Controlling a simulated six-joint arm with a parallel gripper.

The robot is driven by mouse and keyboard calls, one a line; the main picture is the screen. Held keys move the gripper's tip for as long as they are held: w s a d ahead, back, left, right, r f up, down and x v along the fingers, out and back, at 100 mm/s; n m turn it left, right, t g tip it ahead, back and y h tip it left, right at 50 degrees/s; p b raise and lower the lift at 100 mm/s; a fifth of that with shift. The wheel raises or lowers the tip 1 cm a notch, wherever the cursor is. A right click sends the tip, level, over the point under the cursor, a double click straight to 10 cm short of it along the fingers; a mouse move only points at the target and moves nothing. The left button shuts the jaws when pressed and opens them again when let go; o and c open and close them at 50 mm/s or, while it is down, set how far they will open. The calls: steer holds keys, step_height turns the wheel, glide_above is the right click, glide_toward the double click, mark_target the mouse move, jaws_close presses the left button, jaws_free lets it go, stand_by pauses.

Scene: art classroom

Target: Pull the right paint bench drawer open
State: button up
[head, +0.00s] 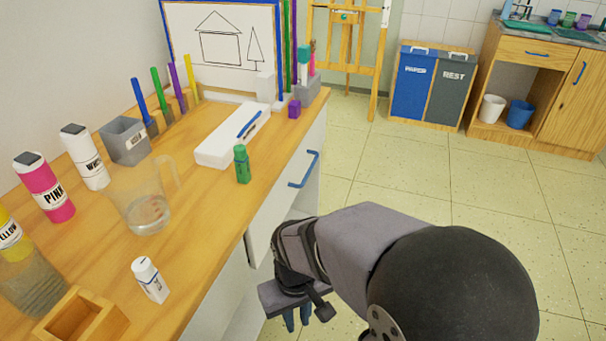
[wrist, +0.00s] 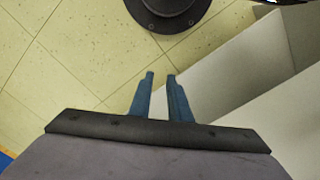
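The paint bench drawer (head: 279,199) has a white front with a blue bar handle (head: 304,169), under the wooden top's right edge. Its front looks flush with the bench, so it appears shut. My gripper (head: 297,319) is low beside the bench, nearer the camera than the handle and clear of it, with its blue fingers pointing down. In the wrist view my gripper (wrist: 160,75) shows two blue fingers with a gap between them and nothing held. The handle is not seen in the wrist view. My arm hides part of the lower bench front.
The bench top (head: 213,234) holds a glass jug (head: 147,207), a green bottle (head: 242,165), a small white bottle (head: 150,280) and a white box (head: 233,135). White bench panels (wrist: 245,70) lie right of my fingers. Open tiled floor (head: 460,205) lies right of the bench.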

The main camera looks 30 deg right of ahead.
steer(key=s+d+f+m+g+b, duration=0.1)
steer(key=s+f+g+b, duration=0.1)
steer(key=f+b, duration=0.5)
steer(key=s+d+f+m+g+b, duration=0.1)
steer(key=s+d+f+b, duration=0.15)
steer(key=f, duration=0.85)
steer(key=w+d+f+t+h+b, duration=0.1)
steer(key=w+d+f+t, duration=0.2)
steer(key=w, duration=0.5)
steer(key=w+d+f+t+b, duration=0.1)
steer(key=w+d+f+t, duration=0.15)
steer(key=w, duration=0.55)
steer(key=w+d+r+n+t+h, duration=0.25)
steer(key=w+r+t, duration=0.2)
steer(key=w, duration=0.25)
steer(key=w+d+r+n+t+h, duration=0.1)
steer(key=w+d+r+t, duration=0.25)
steer(key=w+r, duration=0.3)
steer(key=w+d+r+n+t+h, duration=0.1)
steer(key=r+t, duration=0.3)
steer(key=r, duration=0.5)
steer(key=w+d+r+n+t+h, duration=0.1)
steer(key=w+r+n+t+h, duration=0.1)
steer(key=r, duration=0.6)
steer(key=shift+d+r+n+t+h, duration=0.15)
steer(key=shift+r+n+t+h, duration=0.35)
steer(key=shift+n+t, duration=0.55)
